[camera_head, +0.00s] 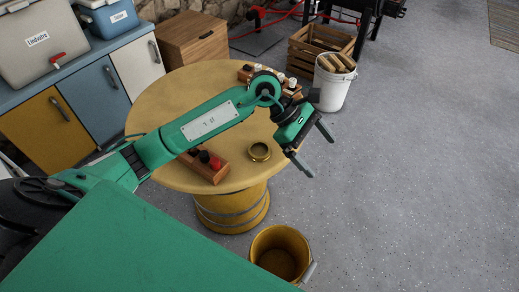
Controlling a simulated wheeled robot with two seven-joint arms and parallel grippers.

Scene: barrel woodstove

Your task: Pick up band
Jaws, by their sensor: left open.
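A small brass-coloured ring, which looks like the band (259,152), lies on the right part of the round wooden table (165,97). My left gripper (318,153) is open and empty. It is to the right of the band, apart from it, and appears past the table's right edge with its fingers pointing down and right. My right gripper is not in view.
A wooden block with dark and red pieces (212,170) sits left of the band, partly behind my arm. Another wooden holder with white-topped pieces (247,74) stands at the table's back. A yellow bucket (281,240) and a white bucket (333,92) stand on the floor. Floor at right is clear.

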